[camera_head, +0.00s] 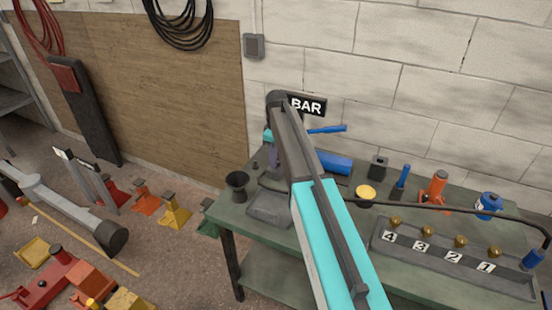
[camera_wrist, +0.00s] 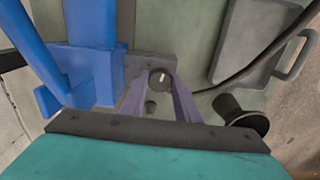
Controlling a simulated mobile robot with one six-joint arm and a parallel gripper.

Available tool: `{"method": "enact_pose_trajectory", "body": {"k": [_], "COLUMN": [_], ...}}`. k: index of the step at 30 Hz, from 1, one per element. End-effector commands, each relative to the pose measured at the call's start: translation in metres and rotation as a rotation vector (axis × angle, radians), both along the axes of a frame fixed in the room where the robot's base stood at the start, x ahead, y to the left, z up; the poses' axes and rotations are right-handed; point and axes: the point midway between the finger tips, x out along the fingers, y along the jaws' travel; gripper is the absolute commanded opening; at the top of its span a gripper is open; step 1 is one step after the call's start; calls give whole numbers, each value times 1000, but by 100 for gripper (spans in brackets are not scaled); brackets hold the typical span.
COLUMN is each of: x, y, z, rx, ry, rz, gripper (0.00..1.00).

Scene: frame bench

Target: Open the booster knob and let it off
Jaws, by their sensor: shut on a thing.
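In the wrist view a small dark round knob (camera_wrist: 160,78) with a white mark on its face sits between the purple fingers of my gripper (camera_wrist: 160,88). The fingers are shut on it from both sides. The white mark stands about upright in the picture. Blue parts (camera_wrist: 95,45) rise close to the left of the fingers. In the head view my arm hides the knob and most of my gripper; a bit of a purple finger (camera_head: 271,152) shows left of the arm. A blue cylinder (camera_head: 335,162) and a blue lever (camera_head: 327,129) show right of it.
A black flared cup (camera_head: 237,185) stands left on the green bench (camera_head: 320,243); it is close right of my fingers in the wrist view (camera_wrist: 240,112). A grey tray (camera_head: 455,270) with numbered brass knobs and a dark hose (camera_head: 440,208) lie right. A BAR sign (camera_head: 307,105) is behind.

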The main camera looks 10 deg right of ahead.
Motion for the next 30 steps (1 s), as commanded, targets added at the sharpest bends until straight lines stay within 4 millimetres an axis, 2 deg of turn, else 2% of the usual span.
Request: {"method": "enact_pose_trajectory", "body": {"k": [11, 12, 14, 15, 25, 30], "x": [1, 1, 1, 1, 0, 1], "y": [-1, -1, -1, -1, 0, 0], "z": [1, 1, 1, 1, 1, 8], "rx": [-2, -2, -2, -1, -1, -1], "ry": [-2, -2, -2, -2, -1, -2], "rz": [3, 3, 3, 3, 3, 3], "gripper": [7, 36, 46, 48, 48, 48]}}
